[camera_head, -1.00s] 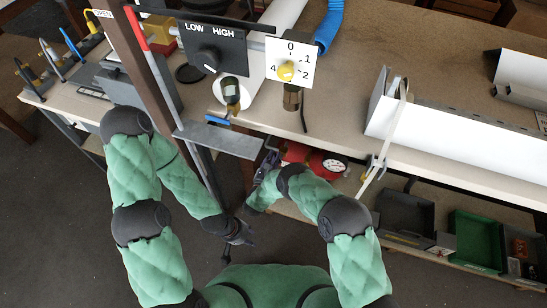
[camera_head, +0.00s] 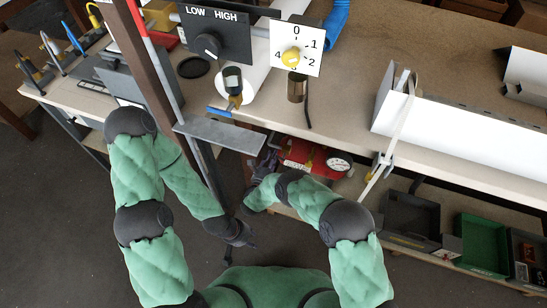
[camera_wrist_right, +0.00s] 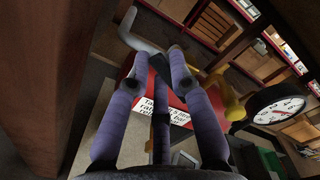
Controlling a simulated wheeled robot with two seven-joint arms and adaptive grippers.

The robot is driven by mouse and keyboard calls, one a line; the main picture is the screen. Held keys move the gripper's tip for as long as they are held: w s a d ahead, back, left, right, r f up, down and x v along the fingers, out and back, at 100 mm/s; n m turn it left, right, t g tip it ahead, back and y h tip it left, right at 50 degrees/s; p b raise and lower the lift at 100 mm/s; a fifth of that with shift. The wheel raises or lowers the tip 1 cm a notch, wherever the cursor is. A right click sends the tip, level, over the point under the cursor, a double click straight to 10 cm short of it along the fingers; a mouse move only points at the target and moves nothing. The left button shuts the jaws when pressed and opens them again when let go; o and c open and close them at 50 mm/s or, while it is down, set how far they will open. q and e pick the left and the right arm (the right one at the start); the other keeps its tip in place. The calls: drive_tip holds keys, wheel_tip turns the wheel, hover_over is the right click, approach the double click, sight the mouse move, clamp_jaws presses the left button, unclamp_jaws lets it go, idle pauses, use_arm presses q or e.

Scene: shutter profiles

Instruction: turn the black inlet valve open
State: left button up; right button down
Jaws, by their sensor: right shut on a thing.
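My right gripper (camera_head: 264,160) is at the left end of a red unit (camera_head: 308,155) on the shelf under the bench. In the right wrist view its purple-grey fingers (camera_wrist_right: 165,60) are closed together around a grey bent lever (camera_wrist_right: 140,40). This looks like the inlet valve's handle, but the valve body is hidden behind the fingers. The red unit (camera_wrist_right: 160,97) carries a white label, a yellow part (camera_wrist_right: 225,105) and a round gauge (camera_wrist_right: 280,105). My left gripper (camera_head: 240,240) hangs low over the floor, apart from everything; its fingers are too small to read.
A grey plate (camera_head: 218,134) and a brown post (camera_head: 152,70) stand close to my right gripper. The bench edge (camera_head: 350,145) is above the unit. Bins, one of them green (camera_head: 480,243), stand on the lower shelf at right. A wooden surface (camera_wrist_right: 40,80) is close at the left of the wrist view.

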drive_tip(key=n, duration=0.1)
drive_tip(key=f+n, duration=0.1)
drive_tip(key=n, duration=0.3)
drive_tip(key=shift+w+a+f, duration=0.15)
drive_tip(key=shift+f, duration=0.3)
drive_tip(key=c, duration=1.1)
unclamp_jaws()
wheel_tip(320, 180, up, 10)
